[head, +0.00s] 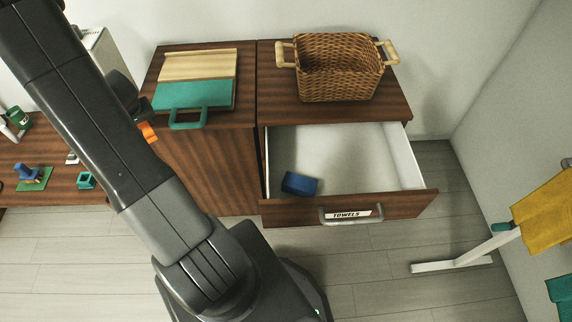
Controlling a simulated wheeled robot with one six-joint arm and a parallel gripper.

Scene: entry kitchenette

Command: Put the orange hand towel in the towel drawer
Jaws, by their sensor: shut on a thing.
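The towel drawer (400,205) is pulled open in the head view, with a "TOWELS" label on its front. Inside it, a small blue block-like thing (300,184) lies at the front left; the rest of its floor is bare. My gripper (144,112) is mostly hidden behind my arm, left of the drawer and near the left cabinet. It is shut on the orange hand towel (148,131), of which only a small orange piece shows beside my arm. The rest of the towel is hidden.
A wicker basket (340,68) stands on the cabinet above the drawer. A teal and wooden board-like item (196,80) lies on the left cabinet. A rack with a yellow cloth (545,213) stands at right. A low table (60,150) with small items is at left.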

